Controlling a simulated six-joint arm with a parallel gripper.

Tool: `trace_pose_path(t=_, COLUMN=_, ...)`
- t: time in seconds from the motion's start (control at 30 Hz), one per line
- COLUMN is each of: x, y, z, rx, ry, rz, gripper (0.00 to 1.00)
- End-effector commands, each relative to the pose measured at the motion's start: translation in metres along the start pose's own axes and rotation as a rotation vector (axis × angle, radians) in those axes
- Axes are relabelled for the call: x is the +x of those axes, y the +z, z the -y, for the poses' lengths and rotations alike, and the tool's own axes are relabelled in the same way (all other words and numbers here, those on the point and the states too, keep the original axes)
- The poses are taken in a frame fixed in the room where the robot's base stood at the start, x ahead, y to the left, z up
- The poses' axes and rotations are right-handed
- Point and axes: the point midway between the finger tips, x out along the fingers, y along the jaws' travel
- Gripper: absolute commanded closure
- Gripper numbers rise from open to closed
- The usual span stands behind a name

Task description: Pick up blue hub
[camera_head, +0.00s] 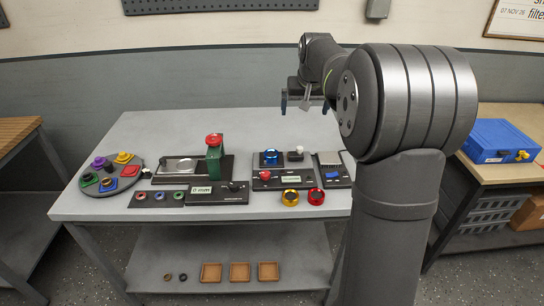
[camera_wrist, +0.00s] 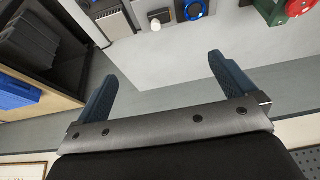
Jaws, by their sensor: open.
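The blue hub (camera_head: 271,156) is a blue ring on a small dark square plate near the back middle of the grey table. It also shows at the top edge of the wrist view (camera_wrist: 194,9), partly cut off. My gripper (camera_head: 304,103) is raised above the back of the table, well apart from the hub. In the wrist view my gripper (camera_wrist: 160,78) has its two blue fingers spread with nothing between them.
A yellow hub (camera_head: 290,197) and a red hub (camera_head: 316,197) stand at the table's front. A green press (camera_head: 214,165) with a red top is left of the blue hub. A white-topped knob (camera_head: 297,153) is close on its right. The table's back left is clear.

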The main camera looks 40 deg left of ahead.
Motion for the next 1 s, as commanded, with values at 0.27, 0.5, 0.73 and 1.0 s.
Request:
trace_pose_path(t=0.27, x=0.0, y=0.0, z=0.0, rx=0.0, ry=0.0, rz=0.0, gripper=0.0)
trace_pose_path(t=0.5, x=0.0, y=0.0, z=0.0, rx=0.0, ry=0.0, rz=0.0, gripper=0.26)
trace_pose_path(t=0.73, x=0.008, y=0.0, z=0.009, rx=-0.003, ry=0.0, rz=0.003, gripper=0.26)
trace_pose_path(t=1.0, x=0.072, y=0.004, z=0.088, rx=-0.007, ry=0.005, rz=0.011, gripper=0.26)
